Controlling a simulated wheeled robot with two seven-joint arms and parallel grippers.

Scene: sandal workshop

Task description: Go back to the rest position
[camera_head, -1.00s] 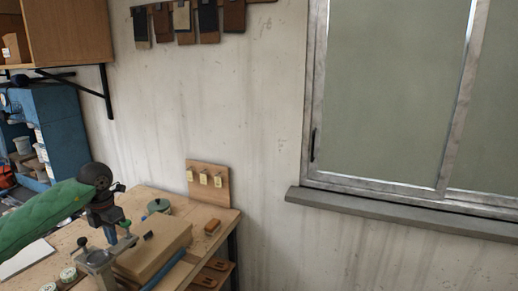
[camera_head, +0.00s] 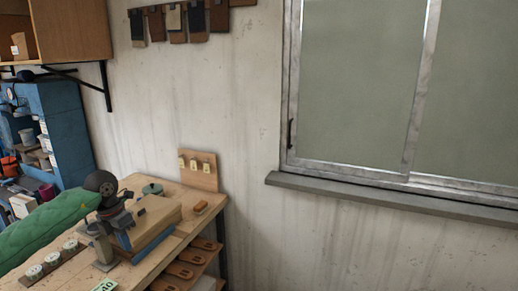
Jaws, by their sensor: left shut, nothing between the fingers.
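My left arm in its green sleeve comes in from the left, low in the head view. My left gripper (camera_head: 118,217) hangs below the dark wrist, over the workbench (camera_head: 68,272) and in front of a wooden block (camera_head: 154,218). Its fingers are small and partly lost against the tools behind them. It appears shut with nothing held. I cannot tell whether it touches the grey metal stand (camera_head: 101,243) beside it. My right gripper is not in view.
Several round tins (camera_head: 52,258) lie at the bench's left. A board with hooks (camera_head: 199,170) leans on the wall. Sandal soles (camera_head: 178,270) lie on a shelf below. A blue cabinet (camera_head: 68,130) stands at the left. The area under the window sill (camera_head: 390,197) looks clear.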

